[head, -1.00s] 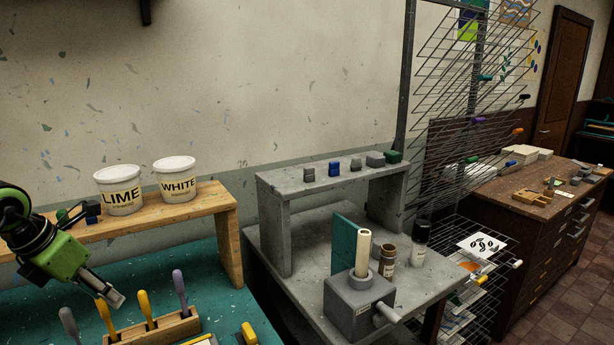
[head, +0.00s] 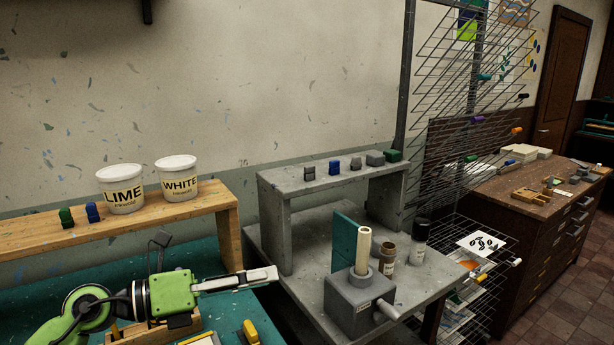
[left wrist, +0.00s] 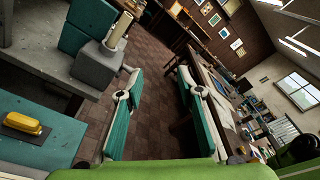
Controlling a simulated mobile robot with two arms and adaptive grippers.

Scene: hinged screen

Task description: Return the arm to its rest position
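My left arm comes in low at the left of the head view, with a green wrist. My left gripper (head: 272,275) points right, roughly level, above the right end of the teal bench (head: 35,270). In the left wrist view its two fingers (left wrist: 160,78) stand well apart, with nothing between them, so it is open and empty. My arm and wrist hide most of the tool rack on the bench. My right gripper is not in view.
The wooden shelf (head: 150,222) holds LIME (head: 121,188) and WHITE (head: 177,179) tubs and small green and blue pieces. A grey stand (head: 290,222) and grey block with a cream cylinder (head: 363,252) stand right of the gripper. A yellow-handled tool (head: 250,330) lies below.

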